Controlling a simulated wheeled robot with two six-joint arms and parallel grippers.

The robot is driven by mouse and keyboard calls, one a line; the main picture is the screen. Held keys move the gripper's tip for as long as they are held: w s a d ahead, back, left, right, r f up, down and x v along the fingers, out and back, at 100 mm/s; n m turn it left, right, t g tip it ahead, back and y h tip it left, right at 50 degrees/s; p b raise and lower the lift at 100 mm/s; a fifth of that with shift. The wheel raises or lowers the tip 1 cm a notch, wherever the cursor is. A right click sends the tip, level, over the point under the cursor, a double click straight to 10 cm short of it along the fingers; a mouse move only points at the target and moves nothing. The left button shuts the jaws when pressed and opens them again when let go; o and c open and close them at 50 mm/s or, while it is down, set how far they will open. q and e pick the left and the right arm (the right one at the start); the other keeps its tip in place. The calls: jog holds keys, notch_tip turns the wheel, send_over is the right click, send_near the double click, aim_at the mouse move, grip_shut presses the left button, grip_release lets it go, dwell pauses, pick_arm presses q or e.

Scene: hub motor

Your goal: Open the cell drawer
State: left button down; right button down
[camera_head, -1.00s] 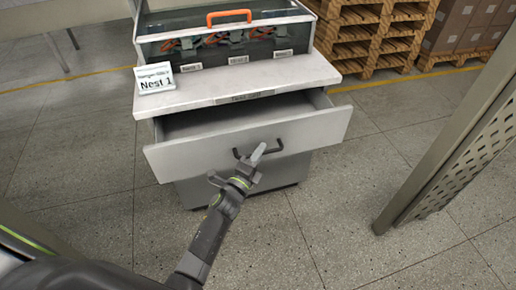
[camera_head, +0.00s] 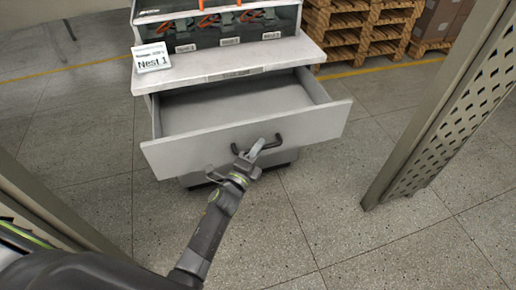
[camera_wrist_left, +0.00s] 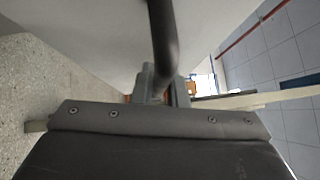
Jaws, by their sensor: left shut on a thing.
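The cell drawer (camera_head: 190,153) is a light grey drawer under the white top of a cabinet. It is pulled well out and its inside looks empty. A dark bar handle (camera_head: 270,145) sits on its front. My left gripper (camera_head: 250,152) is at the handle and shut on it. In the left wrist view the handle (camera_wrist_left: 163,45) runs down as a dark bar between the fingers (camera_wrist_left: 160,85). My right gripper is not in view.
A "Nest 1" sign (camera_head: 152,58) and a clear-fronted case (camera_head: 222,28) with orange parts stand on the cabinet top (camera_head: 200,72). A perforated metal post (camera_head: 440,110) stands at right. Wooden pallets (camera_head: 365,30) are behind. The floor around the cabinet is clear.

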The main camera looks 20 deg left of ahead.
pick_arm(q)
jog(key=c, duration=1.5)
grip_release()
jog(key=shift+o, duration=0.2)
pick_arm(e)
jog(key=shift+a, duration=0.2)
